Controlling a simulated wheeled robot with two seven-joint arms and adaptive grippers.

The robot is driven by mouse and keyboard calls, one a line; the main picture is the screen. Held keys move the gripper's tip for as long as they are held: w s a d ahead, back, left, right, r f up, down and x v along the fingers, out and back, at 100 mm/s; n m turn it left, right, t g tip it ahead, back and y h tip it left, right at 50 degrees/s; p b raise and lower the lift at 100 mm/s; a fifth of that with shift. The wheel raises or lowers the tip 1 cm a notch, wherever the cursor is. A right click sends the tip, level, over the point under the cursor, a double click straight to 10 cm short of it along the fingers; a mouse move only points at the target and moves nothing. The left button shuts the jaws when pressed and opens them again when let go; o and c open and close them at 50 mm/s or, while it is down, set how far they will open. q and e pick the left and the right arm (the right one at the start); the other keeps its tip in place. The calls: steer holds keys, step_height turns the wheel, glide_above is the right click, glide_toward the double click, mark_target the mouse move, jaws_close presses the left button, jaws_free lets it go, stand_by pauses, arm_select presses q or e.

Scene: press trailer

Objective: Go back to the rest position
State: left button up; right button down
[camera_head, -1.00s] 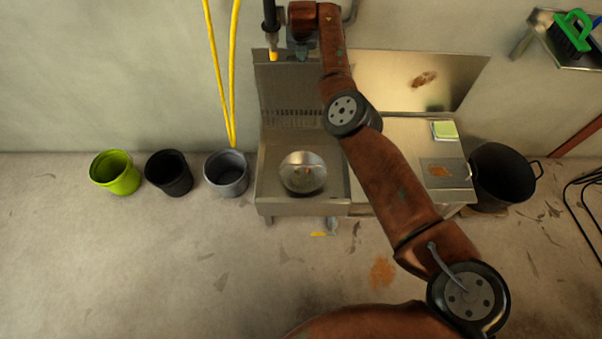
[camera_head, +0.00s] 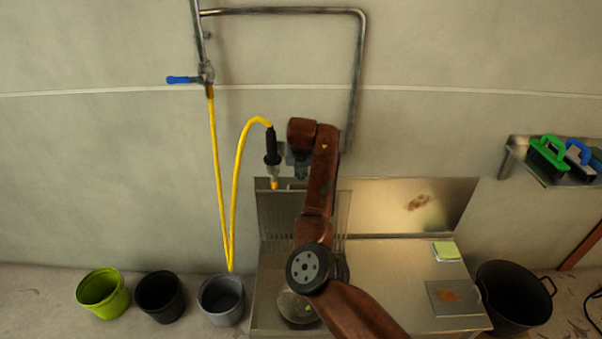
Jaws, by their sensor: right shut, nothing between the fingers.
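My right arm rises from the lower middle of the view, brown and worn, up to the wall behind the steel sink unit. My right gripper (camera_head: 301,167) is at its far end, small and dark, partly hidden by the wrist. It is shut with nothing in it. A black spray nozzle (camera_head: 271,146) with a yellow tip is upright just left of the gripper, on the end of a yellow hose (camera_head: 214,160). Whether gripper and nozzle touch is unclear. My left gripper is not in view.
The steel sink unit (camera_head: 390,262) holds a round metal bowl (camera_head: 294,308), partly hidden by my arm, and a green-white sponge (camera_head: 446,251). Green (camera_head: 103,296), black (camera_head: 160,297) and grey (camera_head: 222,300) buckets stand left; a black tub (camera_head: 513,297) stands right. A shelf (camera_head: 550,177) holds brushes.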

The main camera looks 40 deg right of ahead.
steer(key=shift+v, duration=0.95)
